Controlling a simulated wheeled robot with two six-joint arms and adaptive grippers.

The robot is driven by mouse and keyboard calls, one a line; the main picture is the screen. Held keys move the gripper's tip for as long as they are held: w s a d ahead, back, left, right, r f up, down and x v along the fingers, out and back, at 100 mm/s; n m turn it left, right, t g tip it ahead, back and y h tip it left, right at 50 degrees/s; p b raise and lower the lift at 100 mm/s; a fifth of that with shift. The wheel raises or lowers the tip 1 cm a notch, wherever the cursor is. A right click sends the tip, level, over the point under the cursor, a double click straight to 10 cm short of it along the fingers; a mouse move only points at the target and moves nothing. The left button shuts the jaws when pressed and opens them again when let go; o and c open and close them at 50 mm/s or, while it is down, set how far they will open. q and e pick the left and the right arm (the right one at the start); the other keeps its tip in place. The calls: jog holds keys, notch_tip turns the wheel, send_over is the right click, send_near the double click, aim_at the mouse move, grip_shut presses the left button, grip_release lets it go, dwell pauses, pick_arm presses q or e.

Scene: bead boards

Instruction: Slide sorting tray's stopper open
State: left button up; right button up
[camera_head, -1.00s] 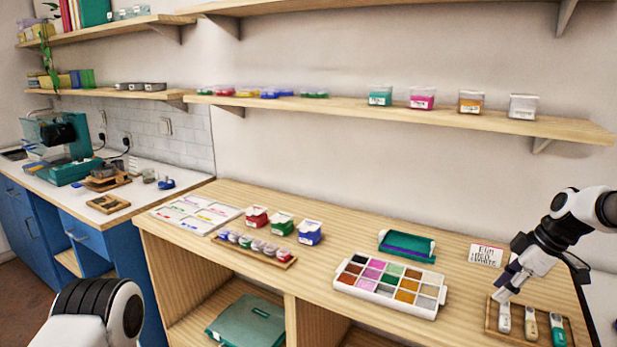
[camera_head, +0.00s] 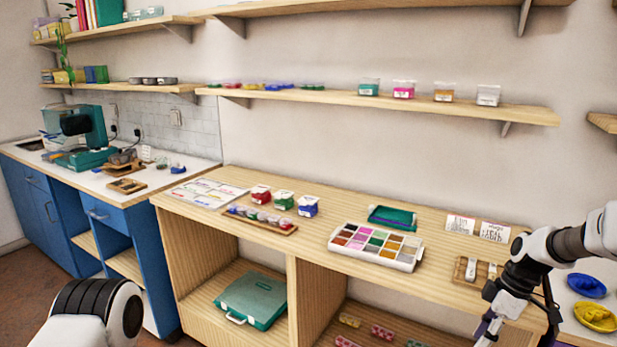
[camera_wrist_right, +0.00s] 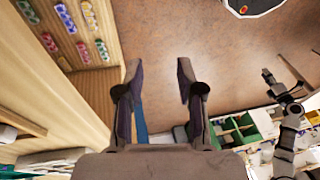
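The white sorting tray (camera_head: 370,259) lies on the wooden bench in the head view, right of centre, with several compartments of coloured beads. I cannot make out a stopper on it at this size. My right gripper (camera_head: 487,332) is low at the bench's front right edge, to the right of the tray and well apart from it. In the right wrist view the gripper (camera_wrist_right: 157,66) is open, its two dark fingers apart with nothing between them. That view shows floor and lower shelf, not the tray. Only a link of my left arm shows at lower left; its gripper is out of frame.
A teal dish (camera_head: 391,217) lies behind the tray. A wooden holder (camera_head: 459,270) with pale-handled tools is to its right, partly behind my right arm. Small red, green and blue boxes (camera_head: 284,200) stand left of the tray. A teal case (camera_head: 252,299) sits on the lower shelf.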

jog(key=s+a+f+g+h, duration=0.1)
jog(key=s+a+f+g, duration=0.45)
jog(key=s+f, duration=0.8)
jog(key=s+a+f+m+t+h, duration=0.1)
jog(key=s+a+f+m, duration=0.2)
jog(key=s, duration=0.5)
jog(key=s+a+f+m+t, duration=0.1)
jog(key=s+a+f+m, duration=0.2)
jog(key=s, duration=0.5)
jog(key=s+a+f+m+t+h, duration=0.1)
jog(key=s+a+f+m+t, duration=0.2)
jog(key=s, duration=0.5)
jog(key=w+m, duration=0.2)
jog(key=w+d+f+m+t, duration=0.1)
jog(key=w, duration=0.1)
jog(key=shift+w+m, duration=0.1)
jog(key=shift+m, duration=0.3)
